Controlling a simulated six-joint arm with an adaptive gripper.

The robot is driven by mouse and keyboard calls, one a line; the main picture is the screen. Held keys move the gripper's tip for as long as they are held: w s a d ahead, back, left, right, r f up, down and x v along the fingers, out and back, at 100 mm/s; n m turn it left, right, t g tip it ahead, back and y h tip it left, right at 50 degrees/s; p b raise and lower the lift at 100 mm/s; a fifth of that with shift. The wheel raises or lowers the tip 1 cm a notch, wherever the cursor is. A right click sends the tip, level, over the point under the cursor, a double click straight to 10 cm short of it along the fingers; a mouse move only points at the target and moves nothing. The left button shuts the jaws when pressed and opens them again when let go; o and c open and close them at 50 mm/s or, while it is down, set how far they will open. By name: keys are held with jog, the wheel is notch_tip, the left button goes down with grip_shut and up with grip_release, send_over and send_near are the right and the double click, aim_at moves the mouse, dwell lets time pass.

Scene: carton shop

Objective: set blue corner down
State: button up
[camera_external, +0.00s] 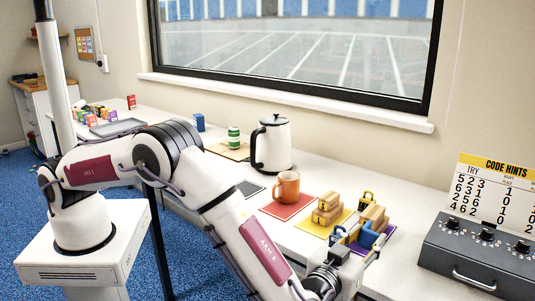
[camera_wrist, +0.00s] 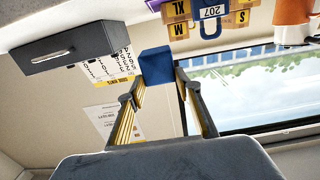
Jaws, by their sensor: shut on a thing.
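The blue corner (camera_wrist: 157,65) is a small blue block between my gripper's (camera_wrist: 158,80) fingertips in the wrist view. A blue piece (camera_external: 368,236) shows at my gripper (camera_external: 358,245) in the external view, at the front of the purple mat (camera_external: 388,233). My gripper is shut on the blue corner. The fingers partly cover it, and I cannot tell whether it touches the table. Cardboard cartons (camera_external: 374,214) stand just behind my gripper.
A yellow mat (camera_external: 319,226) with stacked cartons (camera_external: 327,206) lies to the left. An orange mug (camera_external: 287,187) stands on a red mat (camera_external: 283,207), with a white kettle (camera_external: 271,145) behind. A dark dial box (camera_external: 470,255) and code hints card (camera_external: 490,190) are at right.

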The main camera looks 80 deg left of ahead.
jog(key=s+a+f+n+g+y, duration=0.1)
jog(key=s+a+f, duration=0.1)
jog(key=s+a, duration=0.5)
jog(key=s+a+f+n+g+y, duration=0.1)
jog(key=s+a+f, duration=0.2)
jog(key=s+a, duration=0.4)
jog(key=s, duration=0.8)
jog(key=shift+a+f, duration=0.35)
jog(key=shift+a, duration=0.05)
jog(key=shift+r, duration=0.1)
jog(key=shift+m+t+h, duration=2.6)
jog(key=shift+h, duration=0.3)
